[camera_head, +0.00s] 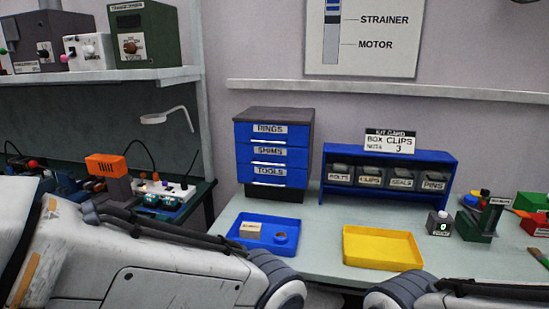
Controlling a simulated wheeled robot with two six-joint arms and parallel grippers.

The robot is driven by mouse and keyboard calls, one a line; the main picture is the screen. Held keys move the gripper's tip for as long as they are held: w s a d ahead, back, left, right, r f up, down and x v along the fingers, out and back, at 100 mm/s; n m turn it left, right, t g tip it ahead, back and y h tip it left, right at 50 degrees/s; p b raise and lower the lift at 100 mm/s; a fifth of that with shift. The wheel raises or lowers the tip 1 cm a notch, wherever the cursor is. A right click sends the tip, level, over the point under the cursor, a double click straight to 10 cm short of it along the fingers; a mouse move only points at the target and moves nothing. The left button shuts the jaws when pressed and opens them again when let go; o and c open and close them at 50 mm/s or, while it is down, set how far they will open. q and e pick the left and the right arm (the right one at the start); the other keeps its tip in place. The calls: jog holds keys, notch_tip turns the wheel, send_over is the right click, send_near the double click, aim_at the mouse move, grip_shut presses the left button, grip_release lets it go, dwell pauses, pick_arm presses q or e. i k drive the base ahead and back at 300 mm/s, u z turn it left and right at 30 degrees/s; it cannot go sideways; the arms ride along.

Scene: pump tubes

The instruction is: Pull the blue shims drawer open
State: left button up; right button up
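A small cabinet (308,160) with a dark top stands at the back left of the table. It has three blue drawers with white labels. The top one reads RINGS (270,130). The middle one is the blue SHIMS drawer (290,157), and the bottom one reads TOOLS (284,178). All three fronts look flush and closed, each with a pale handle strip along its lower part. My left and right arms show along the bottom edge of the view. Neither gripper is in view.
A blue tray (242,242) with a small tan block lies in front of the cabinet. A yellow tray (382,264) looks empty. A blue rack (447,170) holds labelled bins and a kit card (390,143). Small devices stand at right. Table between the trays is clear (318,245).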

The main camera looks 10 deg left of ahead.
aim_at(256, 153)
jog(key=z, duration=0.2)
jog(key=i, duration=0.95)
jog(key=u, duration=0.8)
